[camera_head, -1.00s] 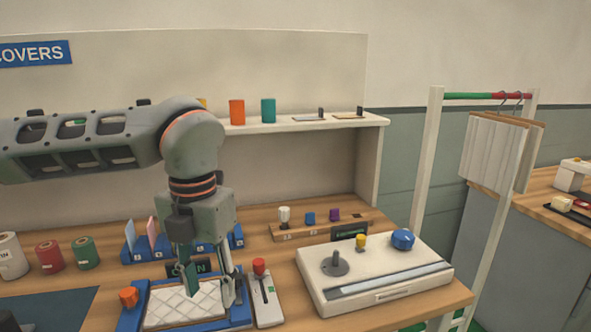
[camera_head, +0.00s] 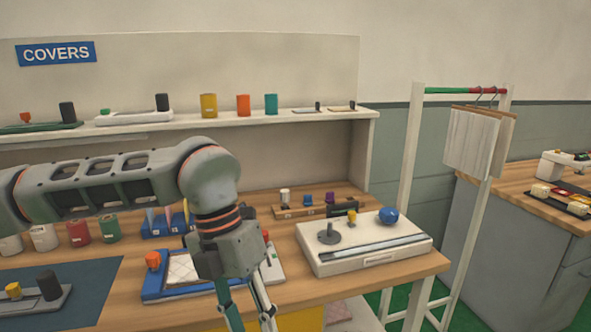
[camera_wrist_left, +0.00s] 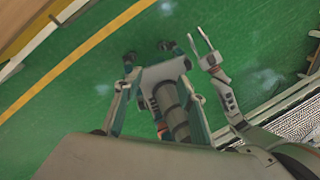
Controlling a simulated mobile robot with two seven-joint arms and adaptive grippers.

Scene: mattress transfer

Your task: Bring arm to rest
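My left arm comes in from the left in the head view. My left gripper (camera_head: 247,318) points down in front of the worktable's front edge, with its fingers apart and their tips near the lower picture edge. It also shows in the left wrist view (camera_wrist_left: 157,72), its fingers spread above the green floor with nothing seen held. In that view, my right gripper (camera_wrist_left: 197,38) appears small, with a gap between its fingers. A quilted white pad (camera_head: 182,268) lies in a blue tray (camera_head: 152,287) on the table, partly hidden behind my left wrist.
A dark blue mat (camera_head: 90,275) lies at the left. A shelf (camera_head: 200,124) holds colored containers. A white rack (camera_head: 407,190) stands right of the table.

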